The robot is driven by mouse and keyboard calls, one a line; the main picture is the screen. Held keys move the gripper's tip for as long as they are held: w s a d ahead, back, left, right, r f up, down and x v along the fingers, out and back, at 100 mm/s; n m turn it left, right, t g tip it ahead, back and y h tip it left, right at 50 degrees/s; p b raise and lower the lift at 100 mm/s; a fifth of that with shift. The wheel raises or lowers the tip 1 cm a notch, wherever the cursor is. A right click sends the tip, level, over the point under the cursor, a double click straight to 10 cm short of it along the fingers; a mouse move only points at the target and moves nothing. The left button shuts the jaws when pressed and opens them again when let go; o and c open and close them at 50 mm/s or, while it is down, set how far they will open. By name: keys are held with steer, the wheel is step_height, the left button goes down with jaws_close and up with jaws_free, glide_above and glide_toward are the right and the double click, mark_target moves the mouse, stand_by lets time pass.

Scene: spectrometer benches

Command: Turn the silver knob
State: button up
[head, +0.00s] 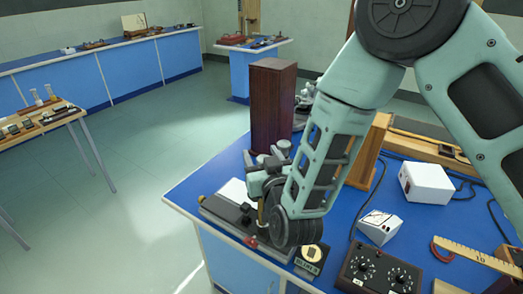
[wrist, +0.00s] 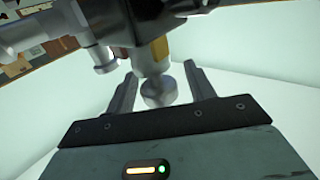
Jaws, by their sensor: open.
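The silver knob (wrist: 158,92) is a small round metal cap at the end of a stem on a grey metal instrument (wrist: 110,25) with a brass-coloured part. In the wrist view my gripper (wrist: 160,70) is open, one finger on each side of the knob. Gaps show between the knob and both fingers, so it does not look gripped. In the head view the grey instrument (head: 272,172) stands at the front left of the blue bench, beside my wrist. My arm hides part of it there, and I cannot make out the knob or my fingers.
A tall dark wooden box (head: 272,105) stands behind the instrument. A dial box with black knobs (head: 380,272), a white meter (head: 379,226), a white box (head: 426,183) and a wooden ruler (head: 480,257) lie to the right. Open floor (head: 140,200) is left of the bench.

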steer(key=shift+w, duration=0.25)
steer(key=c, duration=1)
steer(key=shift+f+n+y+b, duration=0.2)
steer(key=shift+n+y+b, duration=0.3)
steer(key=shift+b, duration=0.65)
steer(key=shift+a+r+n+g+y+b, duration=0.15)
steer(key=shift+n+g+y+b, duration=0.2)
steer(key=shift+y+b, duration=0.4)
steer(key=o, duration=1)
steer(key=shift+s, duration=0.1)
